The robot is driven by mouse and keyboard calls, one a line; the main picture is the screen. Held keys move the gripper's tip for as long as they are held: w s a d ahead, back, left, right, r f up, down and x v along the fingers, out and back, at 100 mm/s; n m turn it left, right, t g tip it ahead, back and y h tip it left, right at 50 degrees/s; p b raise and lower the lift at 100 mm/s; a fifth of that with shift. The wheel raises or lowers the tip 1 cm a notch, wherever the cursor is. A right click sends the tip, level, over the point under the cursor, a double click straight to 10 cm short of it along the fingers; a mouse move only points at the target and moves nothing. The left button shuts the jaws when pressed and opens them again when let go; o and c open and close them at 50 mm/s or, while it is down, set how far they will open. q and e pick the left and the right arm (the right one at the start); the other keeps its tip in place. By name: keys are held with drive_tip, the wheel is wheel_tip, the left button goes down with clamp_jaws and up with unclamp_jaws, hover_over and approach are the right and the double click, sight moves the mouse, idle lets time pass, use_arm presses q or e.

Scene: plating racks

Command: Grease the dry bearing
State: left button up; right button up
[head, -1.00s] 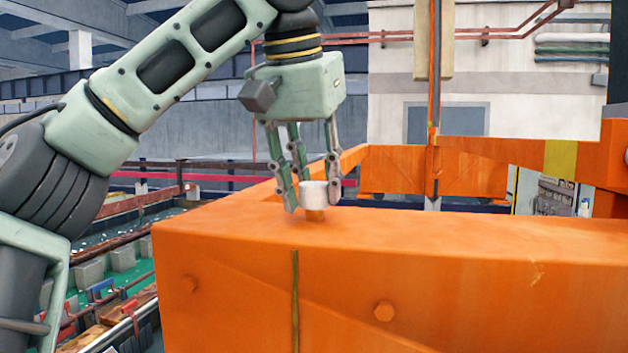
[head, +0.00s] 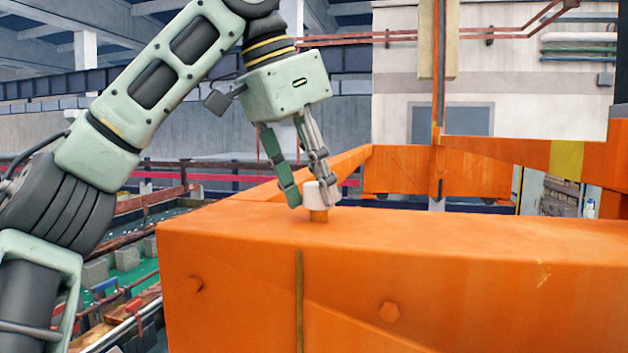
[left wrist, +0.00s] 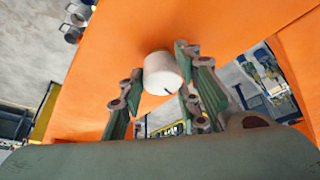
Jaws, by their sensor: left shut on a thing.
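A small white cap (head: 317,192) sits on an orange stub on top of the large orange beam (head: 420,228). My left gripper (head: 308,198) points down at the cap, its fingers around it, and is shut on it. In the left wrist view the white cap (left wrist: 163,73) lies between the fingers of my left gripper (left wrist: 158,80), with the orange surface behind it. A small dark slot shows on the cap there. I cannot make out a bearing or grease by itself. My right gripper is in neither view.
Orange rails (head: 475,168) run behind the beam at the right. Green-floored tanks with racks (head: 125,258) lie at the lower left. The beam's top is clear right of the cap.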

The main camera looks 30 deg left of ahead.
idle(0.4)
use_arm(q)
drive_tip(key=o, duration=0.8)
drive_tip(key=shift+o, duration=1.4)
drive_tip(key=shift+w+d, duration=0.1)
drive_tip(key=shift+d, duration=0.1)
drive_tip(key=shift+s+a+r, duration=0.2)
drive_tip(key=shift+r, duration=0.25)
drive_tip(key=v, duration=0.6)
drive_tip(key=shift+r, duration=0.25)
